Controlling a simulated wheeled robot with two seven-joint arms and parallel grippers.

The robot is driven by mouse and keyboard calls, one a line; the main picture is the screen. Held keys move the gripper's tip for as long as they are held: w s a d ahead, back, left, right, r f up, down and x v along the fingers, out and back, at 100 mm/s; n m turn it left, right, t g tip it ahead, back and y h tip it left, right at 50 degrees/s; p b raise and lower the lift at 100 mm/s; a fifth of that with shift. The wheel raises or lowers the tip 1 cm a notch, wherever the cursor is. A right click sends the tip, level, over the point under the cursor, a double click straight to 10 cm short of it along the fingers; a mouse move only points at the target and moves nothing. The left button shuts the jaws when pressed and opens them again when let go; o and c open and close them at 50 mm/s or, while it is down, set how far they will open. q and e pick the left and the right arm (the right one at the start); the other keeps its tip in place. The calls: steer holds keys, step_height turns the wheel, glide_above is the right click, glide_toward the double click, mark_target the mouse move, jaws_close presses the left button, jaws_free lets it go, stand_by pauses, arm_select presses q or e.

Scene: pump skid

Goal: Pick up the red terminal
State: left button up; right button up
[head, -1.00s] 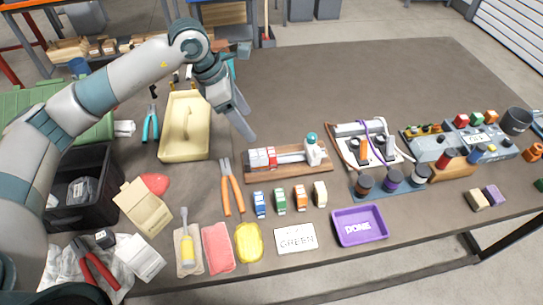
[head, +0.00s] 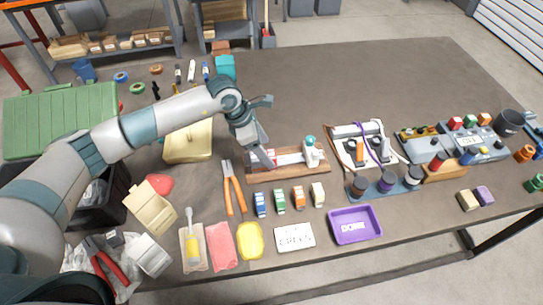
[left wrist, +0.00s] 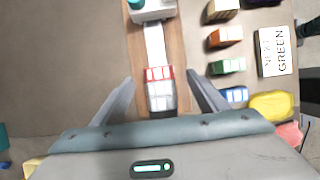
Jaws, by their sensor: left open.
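The red terminal (left wrist: 158,73) sits on a pale rail fixed to a wooden board (left wrist: 175,35), beside white terminals (left wrist: 160,92). In the left wrist view it lies between my left gripper's fingers (left wrist: 160,80), which are open and apart from it on both sides. In the head view my left gripper (head: 268,132) is over the left end of the board (head: 300,170) and hides much of the terminals. A grey-white block with a teal knob (head: 309,147) stands at the board's right end. My right gripper is not in view.
Blue, green, orange and cream blocks (head: 280,200) stand in front of the board. Orange-handled pliers (head: 233,190) lie left of it. A white card reading GREEN (head: 294,237) and a purple tray (head: 355,225) are near the front edge. The table behind is clear.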

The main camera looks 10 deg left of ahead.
mark_target(270, 155)
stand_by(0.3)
arm_select(q)
steer(key=shift+w+d+f+p, duration=0.1)
steer(key=shift+d+f+p, duration=0.1)
steer(key=shift+f+p, duration=0.4)
steer(key=p+x, duration=0.2)
steer(key=shift+w+d+f, duration=0.1)
steer(key=shift+w+f, duration=0.05)
steer(key=shift+f, duration=0.2)
steer(key=shift+w+d+f, duration=0.1)
steer(key=shift+d+f, duration=0.1)
steer(key=shift+f, duration=0.4)
steer(key=c, duration=1.1)
